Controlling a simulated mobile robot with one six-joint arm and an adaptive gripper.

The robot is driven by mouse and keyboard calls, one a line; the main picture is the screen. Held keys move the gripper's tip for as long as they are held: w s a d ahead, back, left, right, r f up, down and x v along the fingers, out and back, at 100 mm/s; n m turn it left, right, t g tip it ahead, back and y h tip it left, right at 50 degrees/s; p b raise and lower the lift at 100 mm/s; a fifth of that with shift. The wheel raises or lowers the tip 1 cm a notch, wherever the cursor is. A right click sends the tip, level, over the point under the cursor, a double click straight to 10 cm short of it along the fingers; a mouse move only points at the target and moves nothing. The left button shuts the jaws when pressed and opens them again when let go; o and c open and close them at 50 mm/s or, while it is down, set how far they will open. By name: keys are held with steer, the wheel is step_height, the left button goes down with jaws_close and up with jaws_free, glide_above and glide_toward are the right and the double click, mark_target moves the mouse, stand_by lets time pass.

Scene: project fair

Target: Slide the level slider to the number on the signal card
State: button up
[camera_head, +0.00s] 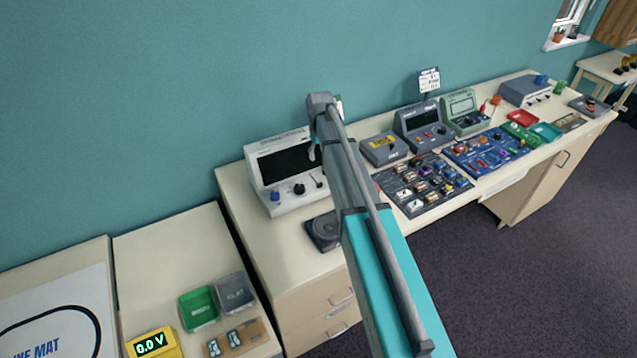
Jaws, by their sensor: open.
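A white console (287,167) with a dark screen stands on the long bench, left of my raised arm. Its front panel carries a blue knob (275,196), a black knob (299,189) and a small dark lever (318,181). I cannot tell whether this lever is the level slider. A white card with small print (429,80) stands behind the devices; I cannot read it or tell whether it is the signal card. Another small card (338,104) is mostly hidden behind my arm. My gripper cannot be made out; my arm hides what lies behind it.
Grey devices (384,149) and a green device (460,108) stand along the wall. Dark boards with several small parts (425,205) lie in front. A side table holds green (199,308) and grey (233,290) trays and a yellow meter (151,345).

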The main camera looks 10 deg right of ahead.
mark_target(320, 183)
steer(key=shift+f, duration=0.1)
step_height(320, 183, down, 14)
steer(key=b, duration=1.3)
steer(key=shift+r+b, duration=0.25)
steer(key=shift+b, duration=0.1)
jaws_close()
stand_by(0.3)
